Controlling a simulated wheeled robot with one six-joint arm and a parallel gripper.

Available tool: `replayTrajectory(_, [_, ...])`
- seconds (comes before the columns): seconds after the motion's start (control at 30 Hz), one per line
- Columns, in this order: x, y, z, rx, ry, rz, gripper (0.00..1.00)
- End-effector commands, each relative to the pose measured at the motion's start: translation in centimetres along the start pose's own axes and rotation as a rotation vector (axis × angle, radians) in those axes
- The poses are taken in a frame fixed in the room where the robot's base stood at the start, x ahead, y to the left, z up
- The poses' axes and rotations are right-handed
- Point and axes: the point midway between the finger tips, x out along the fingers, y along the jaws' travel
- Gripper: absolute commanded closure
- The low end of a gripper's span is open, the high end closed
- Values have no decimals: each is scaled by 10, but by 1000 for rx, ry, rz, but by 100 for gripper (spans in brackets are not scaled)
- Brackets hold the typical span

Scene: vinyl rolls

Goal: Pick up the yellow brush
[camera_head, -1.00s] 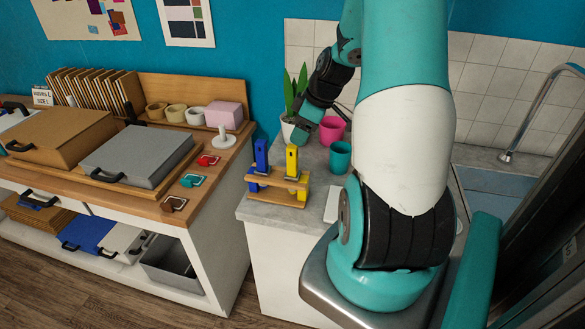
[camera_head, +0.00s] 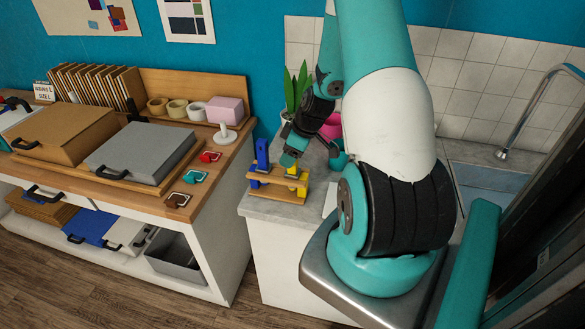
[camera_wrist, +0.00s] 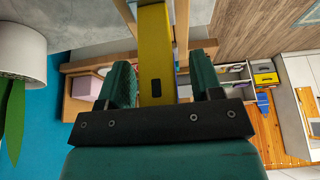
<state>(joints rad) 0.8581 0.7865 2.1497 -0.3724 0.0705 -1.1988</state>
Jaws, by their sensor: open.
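The yellow brush (camera_head: 303,187) stands upright in a small wooden rack (camera_head: 263,197) on the grey counter; its upper part is hidden behind my gripper in the head view. In the wrist view the yellow brush (camera_wrist: 156,50) runs between the two teal fingers of my gripper (camera_wrist: 163,82), with a dark slot near its end. My gripper (camera_head: 290,160) is open around the brush's upper end, with gaps on both sides. A blue brush (camera_head: 262,155) stands in the same rack to the left.
A teal cup (camera_head: 338,160) and a pink cup (camera_head: 332,128) stand behind the rack near a potted plant (camera_head: 298,90). A wooden worktable with a grey box (camera_head: 140,152) is on the left. The sink is at right.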

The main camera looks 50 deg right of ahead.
Motion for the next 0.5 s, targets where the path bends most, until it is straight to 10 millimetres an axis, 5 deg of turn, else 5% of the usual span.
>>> replayTrajectory(0.07, [0,0,0,0,0,0,40])
replayTrajectory(0.33, [0,0,0,0,0,0,100])
replayTrajectory(0.5, [0,0,0,0,0,0,100])
